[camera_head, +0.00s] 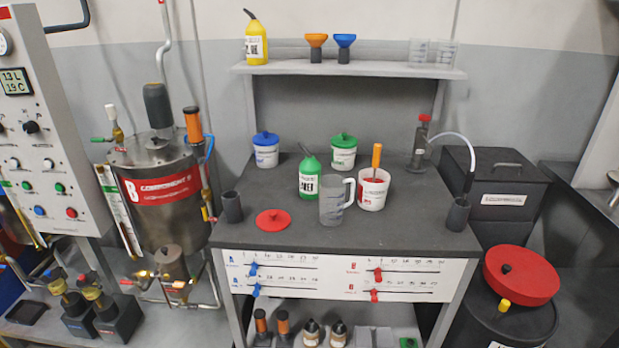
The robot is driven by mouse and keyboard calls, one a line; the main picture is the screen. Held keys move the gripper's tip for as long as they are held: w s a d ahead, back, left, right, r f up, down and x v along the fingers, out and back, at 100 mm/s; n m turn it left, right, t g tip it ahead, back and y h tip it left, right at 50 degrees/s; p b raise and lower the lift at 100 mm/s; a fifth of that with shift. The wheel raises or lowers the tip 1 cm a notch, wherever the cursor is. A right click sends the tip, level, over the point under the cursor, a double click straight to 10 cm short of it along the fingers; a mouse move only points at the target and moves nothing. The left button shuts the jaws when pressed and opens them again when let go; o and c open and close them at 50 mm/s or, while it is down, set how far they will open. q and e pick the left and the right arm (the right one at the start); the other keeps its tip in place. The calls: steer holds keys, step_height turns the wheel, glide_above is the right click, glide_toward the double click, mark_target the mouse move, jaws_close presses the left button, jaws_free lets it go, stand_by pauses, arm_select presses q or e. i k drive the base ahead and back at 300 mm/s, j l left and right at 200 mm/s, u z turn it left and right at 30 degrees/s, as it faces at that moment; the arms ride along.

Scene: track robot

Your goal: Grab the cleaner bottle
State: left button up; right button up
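The cleaner bottle (309,180) is a green bottle with a bent dark spout and a white label whose visible letters end in "ANER". It stands upright on the grey workbench top (400,235), near the middle. A clear measuring jug (333,207) stands just in front and to the right of it and covers part of its lower right side. Neither of my grippers shows in the head view.
A red-labelled tub (372,194) with an orange-handled tool stands right of the jug. Blue-lidded (266,152) and green-lidded (343,155) tubs stand behind. A red lid (273,220) lies front left. A yellow bottle (256,42) stands on the upper shelf (380,69).

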mark_target(310, 169)
steer(key=i+l, duration=0.25)
steer(key=i, duration=0.2)
steer(key=i+l, duration=0.2)
steer(key=i, duration=0.25)
